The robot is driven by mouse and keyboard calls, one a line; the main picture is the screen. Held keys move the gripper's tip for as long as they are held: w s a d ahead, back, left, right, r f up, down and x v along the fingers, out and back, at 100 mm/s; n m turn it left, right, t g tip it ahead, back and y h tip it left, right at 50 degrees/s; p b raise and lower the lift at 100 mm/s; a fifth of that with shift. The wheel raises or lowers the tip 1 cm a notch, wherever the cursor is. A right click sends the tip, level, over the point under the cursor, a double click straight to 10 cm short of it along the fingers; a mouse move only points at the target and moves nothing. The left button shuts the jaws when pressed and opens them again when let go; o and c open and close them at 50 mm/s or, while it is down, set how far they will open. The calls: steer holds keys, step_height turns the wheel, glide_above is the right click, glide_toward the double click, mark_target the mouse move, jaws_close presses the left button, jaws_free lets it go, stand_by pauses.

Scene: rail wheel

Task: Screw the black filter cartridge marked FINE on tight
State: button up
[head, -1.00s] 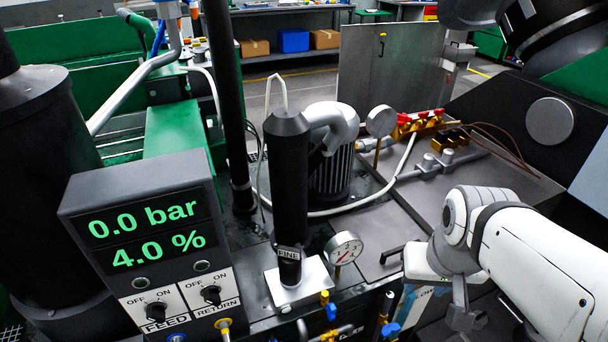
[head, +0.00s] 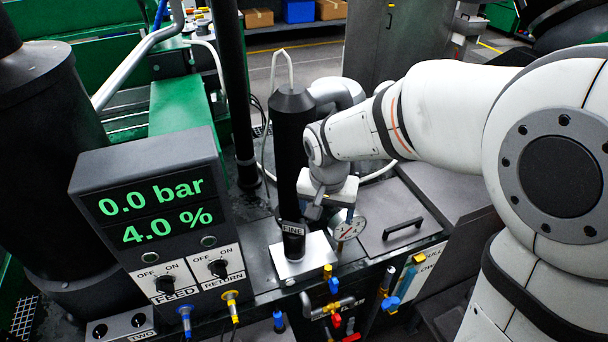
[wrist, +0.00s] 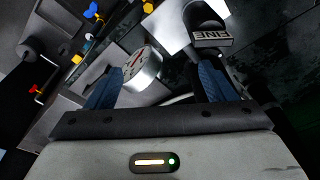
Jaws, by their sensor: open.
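The black filter cartridge marked FINE (head: 291,150) stands upright on a pale square plate (head: 303,257), its label near its lower end. My gripper (head: 331,213) is just right of the cartridge's lower part, above a round pressure gauge (head: 347,226). In the wrist view the two blue fingers of my gripper (wrist: 160,82) are apart and hold nothing. The gauge (wrist: 142,67) shows between and beyond them. The cartridge's label end (wrist: 209,38) shows upside down past the right finger. I cannot see the cartridge's thread.
A display box (head: 150,215) reading 0.0 bar and 4.0 % stands left, with FEED and RETURN switches below. A black pipe (head: 238,90) rises behind the cartridge. Coloured valves (head: 333,287) line the front edge. A dark cover with a handle (head: 402,229) lies right.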

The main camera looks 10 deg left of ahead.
glide_above(294, 231)
step_height(294, 231, down, 3)
steer(key=shift+f, duration=0.15)
steer(key=shift+s+a+f, duration=0.1)
steer(key=shift+a+f, duration=0.1)
steer(key=shift+f, duration=0.1)
steer(key=f, duration=0.5)
steer(key=w+f, duration=0.1)
steer(key=f, duration=0.1)
steer(key=shift+w+d+f+p, duration=0.1)
steer(key=shift+f+p, duration=0.1)
steer(key=shift+p, duration=0.2)
